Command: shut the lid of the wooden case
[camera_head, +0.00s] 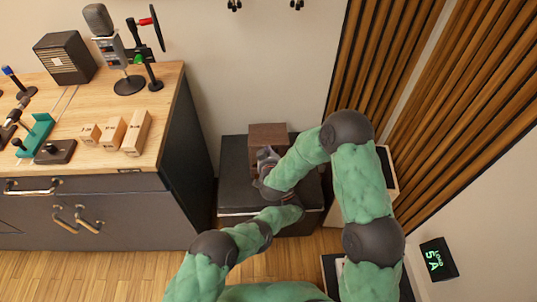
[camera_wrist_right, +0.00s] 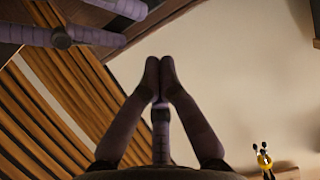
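The brown wooden case (camera_head: 267,131) stands on top of a low black cabinet in the head view. My right gripper (camera_head: 266,154) is at its near side and covers part of its front. I cannot tell whether they touch, or how far the lid is open. In the right wrist view the two fingertips of this gripper (camera_wrist_right: 160,68) are together with nothing visible between them. My left arm reaches in below the right one in the head view. Its gripper does not show.
The low black cabinet (camera_head: 233,190) stands between the wooden-topped workbench (camera_head: 165,95) and the slatted wall panel (camera_head: 375,60). Small wooden blocks (camera_head: 136,131) and a microphone (camera_head: 100,20) are on the workbench.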

